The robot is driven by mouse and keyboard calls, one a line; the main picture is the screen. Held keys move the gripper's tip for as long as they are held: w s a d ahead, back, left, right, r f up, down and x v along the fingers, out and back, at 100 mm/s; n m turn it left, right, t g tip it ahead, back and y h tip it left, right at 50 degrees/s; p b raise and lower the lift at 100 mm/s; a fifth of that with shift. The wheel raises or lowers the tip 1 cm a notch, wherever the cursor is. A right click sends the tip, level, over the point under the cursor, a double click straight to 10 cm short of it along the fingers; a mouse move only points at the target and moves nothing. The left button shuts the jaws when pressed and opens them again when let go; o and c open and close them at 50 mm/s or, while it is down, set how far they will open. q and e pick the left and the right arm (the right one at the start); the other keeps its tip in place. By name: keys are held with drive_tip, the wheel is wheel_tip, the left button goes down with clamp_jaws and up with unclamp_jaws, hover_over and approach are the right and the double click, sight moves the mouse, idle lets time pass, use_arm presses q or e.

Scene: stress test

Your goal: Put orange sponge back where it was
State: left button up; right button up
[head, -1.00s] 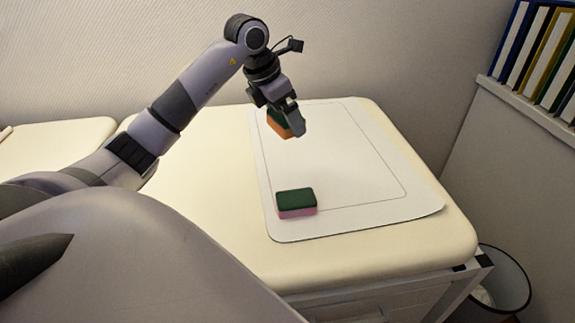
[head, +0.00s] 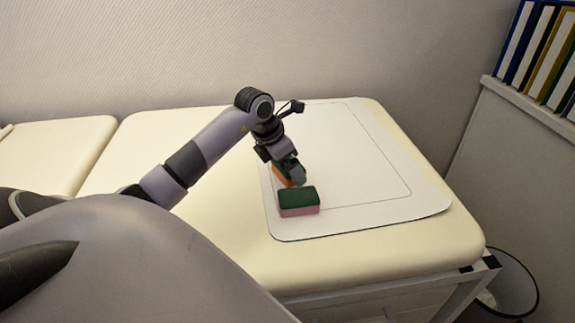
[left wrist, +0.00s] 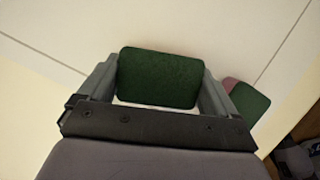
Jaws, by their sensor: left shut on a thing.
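The orange sponge, with a dark green top, is held in my left gripper (head: 290,180). In the head view its orange side (head: 282,176) shows partly behind the fingers. In the left wrist view its green top (left wrist: 160,78) fills the space between the two fingers (left wrist: 158,92). It is just behind and left of a pink sponge with a green top (head: 299,202), which lies on the white mat (head: 355,165). The pink sponge also shows at the right in the left wrist view (left wrist: 247,103). I cannot tell whether the orange sponge touches the mat. My right gripper is not in view.
The mat, with a thin outline, lies on a cream padded table (head: 235,245). The right and back of the mat are clear. Binders (head: 540,60) stand on a ledge at the right, and a bin (head: 512,285) is on the floor below.

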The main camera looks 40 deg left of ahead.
use_arm(q)
drive_tip(key=shift+f, duration=0.15)
drive_tip(key=o, duration=0.6)
drive_tip(key=shift+r, duration=0.3)
drive_tip(key=p+v, duration=0.1)
drive_tip(key=v, duration=1.1)
drive_tip(key=shift+f, duration=0.15)
